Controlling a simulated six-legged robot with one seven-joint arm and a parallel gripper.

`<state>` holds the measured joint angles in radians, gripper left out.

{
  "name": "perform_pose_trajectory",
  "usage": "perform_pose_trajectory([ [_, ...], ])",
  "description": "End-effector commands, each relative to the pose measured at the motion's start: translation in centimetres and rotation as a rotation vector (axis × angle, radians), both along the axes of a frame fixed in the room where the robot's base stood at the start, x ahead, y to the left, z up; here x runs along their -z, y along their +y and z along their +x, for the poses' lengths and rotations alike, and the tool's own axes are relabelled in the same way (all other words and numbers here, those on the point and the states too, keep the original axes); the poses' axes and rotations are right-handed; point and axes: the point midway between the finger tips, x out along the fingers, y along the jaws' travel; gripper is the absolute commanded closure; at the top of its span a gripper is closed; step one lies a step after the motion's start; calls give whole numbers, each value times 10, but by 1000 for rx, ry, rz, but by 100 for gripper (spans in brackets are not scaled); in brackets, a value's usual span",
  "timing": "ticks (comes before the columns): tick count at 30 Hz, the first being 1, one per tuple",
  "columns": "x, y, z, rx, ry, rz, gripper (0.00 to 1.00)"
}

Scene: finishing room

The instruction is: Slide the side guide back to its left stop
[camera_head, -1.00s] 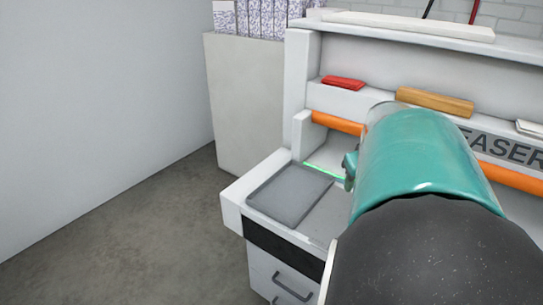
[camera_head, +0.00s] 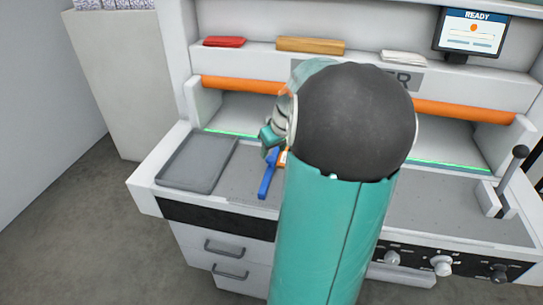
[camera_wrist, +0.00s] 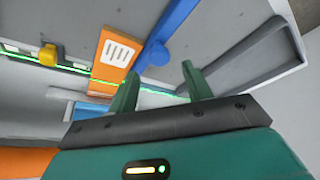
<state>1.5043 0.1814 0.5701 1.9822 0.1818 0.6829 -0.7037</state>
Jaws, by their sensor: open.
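A blue bar (camera_head: 268,176), which looks like the side guide, lies on the grey bed of the machine, just right of a grey pad. In the wrist view the blue bar (camera_wrist: 176,30) has a rounded end near an orange block (camera_wrist: 115,58) with a white label. A little of the orange block (camera_head: 283,158) shows in the head view beside my arm. My gripper (camera_wrist: 160,69) is open, its two green fingers apart and nothing held. The bar's rounded end appears just beyond the fingertips; contact cannot be told. My arm hides much of the bed in the head view.
An orange roller (camera_head: 243,84) runs above a green light line. A lever (camera_head: 509,180) stands at the right. Knobs (camera_head: 441,265) line the front. A yellow piece (camera_wrist: 47,55) sits along the rail.

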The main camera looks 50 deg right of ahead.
Motion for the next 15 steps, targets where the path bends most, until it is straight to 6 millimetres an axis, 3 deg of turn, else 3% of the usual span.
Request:
perform_pose_trajectory([
  [6,32,-3,10,0,1,3,50],
  [15,40,-5,13,1,0,-1,50],
])
